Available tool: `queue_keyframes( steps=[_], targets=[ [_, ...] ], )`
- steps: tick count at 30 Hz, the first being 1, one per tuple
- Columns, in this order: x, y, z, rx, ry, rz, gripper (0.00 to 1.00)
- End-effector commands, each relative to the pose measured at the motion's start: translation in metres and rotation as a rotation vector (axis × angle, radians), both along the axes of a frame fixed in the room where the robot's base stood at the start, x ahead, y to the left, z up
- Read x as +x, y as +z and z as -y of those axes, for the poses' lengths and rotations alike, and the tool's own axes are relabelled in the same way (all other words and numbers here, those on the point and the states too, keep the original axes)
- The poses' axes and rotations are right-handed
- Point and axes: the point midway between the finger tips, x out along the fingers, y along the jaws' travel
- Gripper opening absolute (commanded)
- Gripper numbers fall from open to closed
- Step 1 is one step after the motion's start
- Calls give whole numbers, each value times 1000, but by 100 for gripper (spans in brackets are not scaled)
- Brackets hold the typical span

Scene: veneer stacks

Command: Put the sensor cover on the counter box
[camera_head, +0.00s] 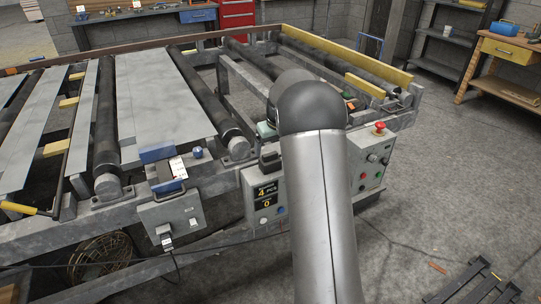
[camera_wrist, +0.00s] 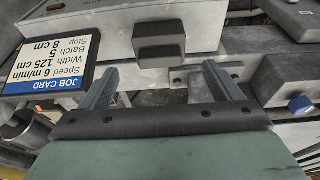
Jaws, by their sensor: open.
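The counter box (camera_head: 262,196) is a grey box with a lit display on the front rail of the machine. A dark block with a raised grip (camera_head: 269,160), which looks like the sensor cover, appears on its top; its exact seating is unclear. In the wrist view the dark block (camera_wrist: 159,38) is against the pale grey box (camera_wrist: 90,28). My gripper (camera_wrist: 163,85) is open, its fingers apart and empty, with the dark block beyond the fingertips and not between them. In the head view my arm hides much of the gripper.
A job card (camera_wrist: 50,66) lies left in the wrist view, near one finger. A blue knob (camera_wrist: 300,104) is at right. In the head view a control box with a red button (camera_head: 379,128) stands right of my arm. Rollers and veneer sheets (camera_head: 160,100) lie left.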

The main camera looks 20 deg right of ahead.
Motion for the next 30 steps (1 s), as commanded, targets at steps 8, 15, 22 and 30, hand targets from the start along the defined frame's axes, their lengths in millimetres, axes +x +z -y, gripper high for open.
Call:
queue_keyframes(
  steps=[8, 15, 22, 30],
  targets=[
    [-11, 40, 1, -1, 1, 1, 85],
    [-18, 48, -5, 2, 0, -4, 85],
    [-113, 69, -84, 31, -12, -79, 85],
    [-305, 47, -170, 20, -35, -216, 85]
  ],
)
